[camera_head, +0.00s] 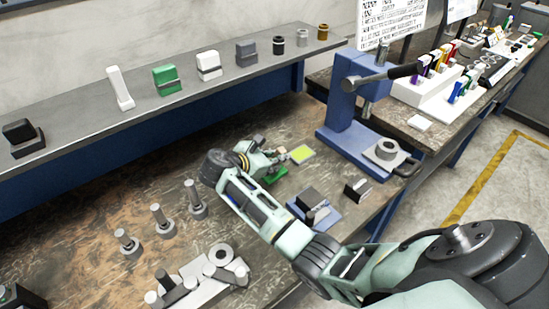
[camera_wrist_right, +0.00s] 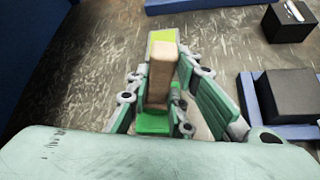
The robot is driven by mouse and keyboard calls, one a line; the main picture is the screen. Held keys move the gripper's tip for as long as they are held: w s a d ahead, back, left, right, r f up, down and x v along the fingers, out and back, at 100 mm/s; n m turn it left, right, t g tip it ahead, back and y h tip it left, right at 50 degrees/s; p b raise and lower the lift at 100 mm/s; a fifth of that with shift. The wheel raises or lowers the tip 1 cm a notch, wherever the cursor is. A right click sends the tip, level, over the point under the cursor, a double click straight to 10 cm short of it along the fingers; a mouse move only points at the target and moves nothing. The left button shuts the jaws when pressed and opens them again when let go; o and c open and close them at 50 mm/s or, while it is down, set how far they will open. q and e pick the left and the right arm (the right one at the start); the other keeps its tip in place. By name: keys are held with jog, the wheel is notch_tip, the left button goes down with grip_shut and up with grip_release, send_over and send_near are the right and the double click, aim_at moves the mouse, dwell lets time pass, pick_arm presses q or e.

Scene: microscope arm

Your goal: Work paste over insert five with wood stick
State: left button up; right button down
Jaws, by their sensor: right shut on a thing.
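My right gripper (camera_head: 268,162) is over the workbench near its middle. In the right wrist view its fingers (camera_wrist_right: 165,85) are shut on a light brown wood stick (camera_wrist_right: 160,72), which stands out between them. A flat yellow-green piece (camera_head: 302,154) lies just past the fingers; it also shows behind the stick (camera_wrist_right: 161,36). A green piece (camera_head: 275,176) is below the gripper, also seen under the stick (camera_wrist_right: 153,124). I cannot tell whether the stick touches either piece. Which thing is insert five, and where the paste is, I cannot tell. My left gripper is not in view.
A blue press (camera_head: 343,120) with a dark lever stands to the right. A dark block on a blue base (camera_head: 308,203) and a small black box (camera_head: 357,189) are near the arm. Several pegs (camera_head: 160,219) stand at left. A shelf (camera_head: 130,115) of small blocks runs behind.

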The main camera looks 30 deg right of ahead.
jog(key=shift+s+f+p, duration=0.15)
jog(key=shift+f+p, duration=0.1)
jog(key=shift+p, duration=0.1)
dwell(1.3)
notch_tip(320, 180, up, 2)
jog(key=p, duration=0.2)
jog(key=shift+r+p, duration=0.15)
jog(key=shift+p, duration=0.2)
notch_tip(320, 180, up, 5)
jog(key=p, duration=0.6)
jog(key=shift+r, duration=0.1)
dwell(0.4)
